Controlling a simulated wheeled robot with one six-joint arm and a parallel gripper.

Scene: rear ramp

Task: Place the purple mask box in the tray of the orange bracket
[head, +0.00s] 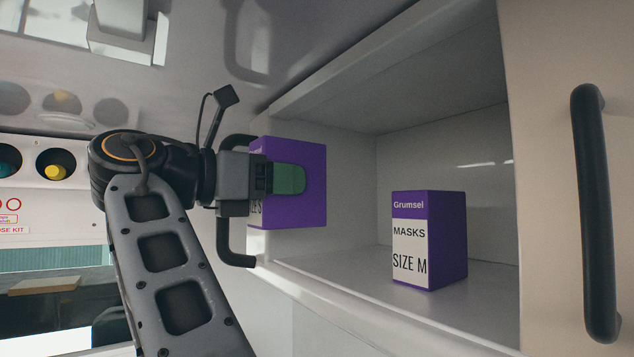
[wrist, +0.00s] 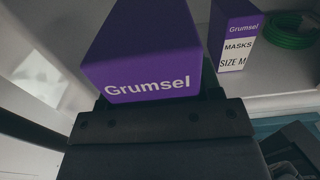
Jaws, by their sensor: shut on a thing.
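My gripper (head: 290,179) is shut on a purple mask box (head: 312,212) and holds it raised at the open front of a white cabinet. In the wrist view the held box (wrist: 145,50) shows its "Grumsel" lettering close to the camera. A second purple mask box (head: 446,240), marked "MASKS SIZE M", stands upright on the shelf to the right, apart from the held box. It also shows in the wrist view (wrist: 234,32). The orange bracket and its tray are in neither view.
The white cabinet shelf (head: 350,275) has bare room left of the standing box. A black vertical handle (head: 594,210) is on the panel at the right. A green coil (wrist: 288,38) lies beside the standing box in the wrist view. Round wall holes (head: 56,165) are at the left.

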